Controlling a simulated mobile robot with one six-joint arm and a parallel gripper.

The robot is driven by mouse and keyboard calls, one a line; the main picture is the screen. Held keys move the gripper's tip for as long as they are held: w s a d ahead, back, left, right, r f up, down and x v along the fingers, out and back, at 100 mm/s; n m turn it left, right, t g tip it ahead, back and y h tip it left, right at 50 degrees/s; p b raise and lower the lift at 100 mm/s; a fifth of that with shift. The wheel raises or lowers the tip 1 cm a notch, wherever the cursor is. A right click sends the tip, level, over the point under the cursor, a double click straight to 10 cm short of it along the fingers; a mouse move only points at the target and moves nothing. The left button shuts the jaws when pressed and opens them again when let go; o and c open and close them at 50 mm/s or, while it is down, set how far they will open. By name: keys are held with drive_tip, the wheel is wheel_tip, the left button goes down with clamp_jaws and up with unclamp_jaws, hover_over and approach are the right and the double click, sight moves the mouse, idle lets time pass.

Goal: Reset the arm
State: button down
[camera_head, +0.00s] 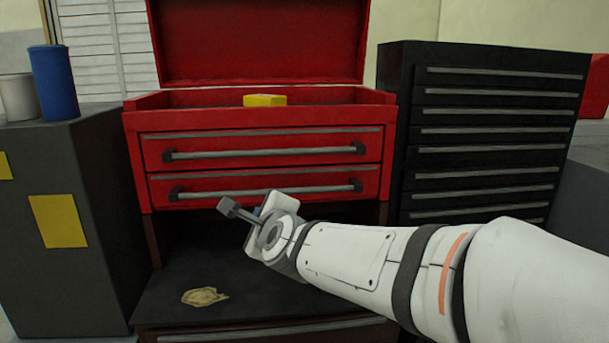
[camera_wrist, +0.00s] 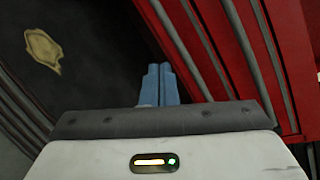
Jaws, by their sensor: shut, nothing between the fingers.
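My arm reaches in from the right in the head view, and my gripper (camera_head: 257,211) is in front of the lower drawer of the red tool chest (camera_head: 262,121). The white wrist housing mostly hides the fingers there. In the wrist view the two blue fingers of my gripper (camera_wrist: 159,70) are together, with nothing between them. They appear over the dark shelf (camera_wrist: 112,60), with the red drawer fronts to their right. I cannot tell the exact gap to the chest.
A yellow block (camera_head: 265,100) sits in the open chest top. A tan patch (camera_head: 204,297) lies on the shelf below. A dark cabinet (camera_head: 78,270) with a blue cylinder (camera_head: 53,83) and a white cup (camera_head: 17,98) stands left. A black drawer cabinet (camera_head: 490,110) stands right.

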drive_tip(key=s+d+f+n+g+h+p, duration=0.1)
drive_tip(key=s+d+f+n+g+h, duration=0.2)
drive_tip(key=s+d+f+n+g, duration=0.2)
drive_tip(key=s+d+f+n+g+h+p, duration=0.1)
drive_tip(key=s+d+f+n+g+h, duration=0.2)
drive_tip(key=d, duration=1.7)
drive_tip(key=s+f+n+g, duration=0.3)
drive_tip(key=s+f+n, duration=0.4)
drive_tip(key=s+n, duration=0.4)
drive_tip(key=shift+s+f+n, duration=0.3)
drive_tip(key=shift+s+f, duration=0.1)
drive_tip(key=shift+s, duration=0.8)
